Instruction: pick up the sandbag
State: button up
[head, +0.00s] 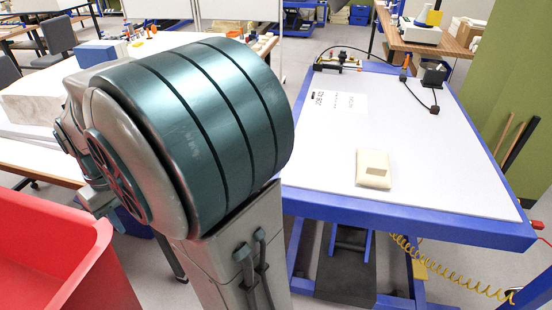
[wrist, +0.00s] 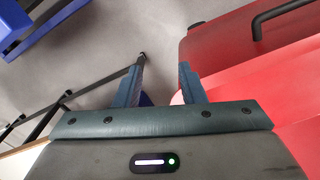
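The sandbag (head: 374,169) is a small cream pillow-shaped bag with a tan label. It lies flat on the white top of the blue-framed table (head: 440,200), near its front edge, in the head view. My gripper (wrist: 162,82) shows in the wrist view with its two fingers apart and nothing between them. It points down toward the grey floor beside a red bin. In the head view the gripper itself is hidden behind my arm, well to the left of the sandbag. The sandbag is not in the wrist view.
A red bin (head: 50,250) stands at the lower left, close to my arm. A table with a pale block (head: 40,98) is behind my arm. Paper sheets (head: 336,104) and a black device with a cable (head: 434,74) sit farther back on the blue-framed table. Its top around the sandbag is clear.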

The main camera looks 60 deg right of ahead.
aim_at(374, 167)
jog(key=z, duration=0.65)
jog(key=k, duration=0.9)
jog(key=z, duration=1.35)
jog(key=i, duration=1.5)
jog(key=z, duration=0.3)
